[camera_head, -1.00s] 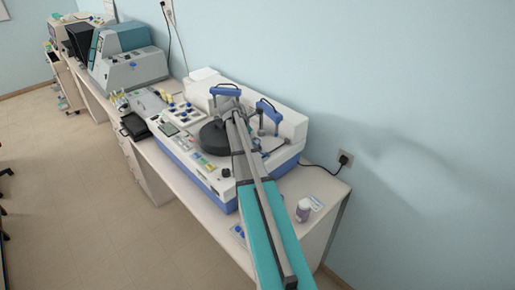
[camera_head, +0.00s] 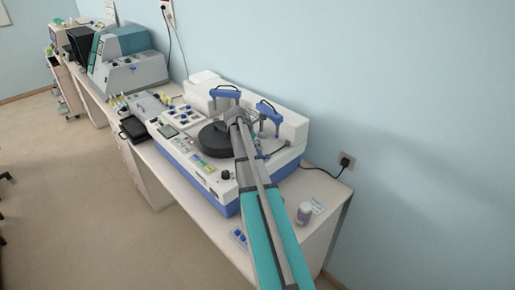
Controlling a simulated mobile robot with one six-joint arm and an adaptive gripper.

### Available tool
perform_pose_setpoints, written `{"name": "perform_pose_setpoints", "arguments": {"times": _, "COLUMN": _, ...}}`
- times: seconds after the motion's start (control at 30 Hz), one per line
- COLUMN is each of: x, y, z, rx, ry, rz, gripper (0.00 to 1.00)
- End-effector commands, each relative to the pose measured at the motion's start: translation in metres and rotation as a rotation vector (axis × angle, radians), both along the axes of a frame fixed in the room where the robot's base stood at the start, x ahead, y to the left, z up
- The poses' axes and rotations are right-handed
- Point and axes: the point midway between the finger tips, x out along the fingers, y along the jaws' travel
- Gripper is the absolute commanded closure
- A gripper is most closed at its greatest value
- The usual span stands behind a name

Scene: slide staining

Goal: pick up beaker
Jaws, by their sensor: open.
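A small greyish container (camera_head: 304,213) stands upright on the bench near its right front end, to the right of my arm. It is too small to tell whether it is the beaker, and no other clear beaker shows. My gripper (camera_head: 236,113) is at the far end of my arm, over the white and blue staining machine (camera_head: 226,209). It is small and partly hidden by the arm, looks open, and holds nothing that I can see. It is well away from the container.
The machine has a round black plate (camera_head: 214,141) and two blue-handled parts (camera_head: 268,109). A card (camera_head: 317,206) lies by the container, and small blue items (camera_head: 239,237) lie at the front edge. A black tray (camera_head: 133,129) sits left. The wall is close behind.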

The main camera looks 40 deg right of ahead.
Motion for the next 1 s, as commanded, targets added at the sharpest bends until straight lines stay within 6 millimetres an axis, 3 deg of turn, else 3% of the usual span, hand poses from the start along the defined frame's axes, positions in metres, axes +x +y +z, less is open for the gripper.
{"name": "perform_pose_setpoints", "arguments": {"times": 0.07, "x": -0.0001, "y": -0.0001, "z": 0.0, "rx": 0.0, "ry": 0.0, "rz": 0.0, "gripper": 0.08}}
{"name": "perform_pose_setpoints", "arguments": {"times": 0.47, "x": -0.0002, "y": -0.0002, "z": -0.0001, "rx": 0.0, "ry": 0.0, "rz": 0.0, "gripper": 0.82}}
{"name": "perform_pose_setpoints", "arguments": {"times": 1.0, "x": -0.0003, "y": -0.0005, "z": 0.0067, "rx": 0.0, "ry": 0.0, "rz": -0.001, "gripper": 0.84}}
